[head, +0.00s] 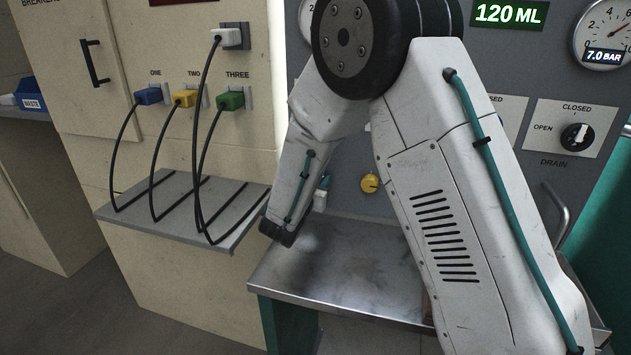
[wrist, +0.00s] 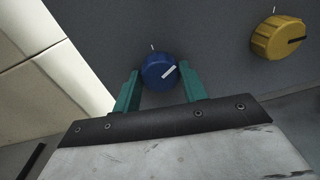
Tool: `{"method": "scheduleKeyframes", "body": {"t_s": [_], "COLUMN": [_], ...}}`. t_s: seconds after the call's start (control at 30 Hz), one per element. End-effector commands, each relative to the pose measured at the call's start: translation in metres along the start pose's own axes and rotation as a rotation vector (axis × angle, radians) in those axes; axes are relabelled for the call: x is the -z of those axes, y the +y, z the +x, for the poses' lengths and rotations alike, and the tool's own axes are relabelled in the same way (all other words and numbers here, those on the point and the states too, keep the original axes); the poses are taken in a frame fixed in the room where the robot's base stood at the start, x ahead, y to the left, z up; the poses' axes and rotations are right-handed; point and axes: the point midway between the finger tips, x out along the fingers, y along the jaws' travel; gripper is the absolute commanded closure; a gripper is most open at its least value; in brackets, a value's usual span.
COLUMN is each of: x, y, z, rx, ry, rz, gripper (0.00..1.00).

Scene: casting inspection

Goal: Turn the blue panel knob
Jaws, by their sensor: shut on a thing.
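The blue panel knob (wrist: 158,72) sits on the grey panel in the wrist view, with a white pointer line toward its upper right. A short white mark is on the panel just above it. My gripper (wrist: 159,82) has its two green fingers shut on the knob, one on each side. In the head view my arm hides the blue knob, and the fingers are mostly out of sight behind the wrist.
A yellow knob (wrist: 278,38) is to the right of the blue one; it also shows in the head view (head: 370,183). A metal shelf (head: 300,275) juts out below. A drain knob (head: 576,137) is at the right. A cable shelf (head: 150,205) with several black cables is at the left.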

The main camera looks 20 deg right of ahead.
Motion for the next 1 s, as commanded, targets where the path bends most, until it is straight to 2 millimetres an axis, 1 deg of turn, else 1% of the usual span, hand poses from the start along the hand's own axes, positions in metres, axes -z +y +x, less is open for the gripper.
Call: {"method": "scheduleKeyframes", "body": {"t_s": [0.2,0.5,0.7,1.0], "x": [-0.0006,-0.0007,-0.0006,-0.0005], "y": [0.0002,0.0000,-0.0002,-0.0002], "z": [-0.0001,-0.0002,-0.0003,-0.0003], "rx": [-0.005,-0.009,-0.011,-0.012], "ry": [0.011,0.023,0.028,0.030], "rz": [0.197,0.405,0.486,0.528], "gripper": [0.80,0.80,0.80,0.80]}}
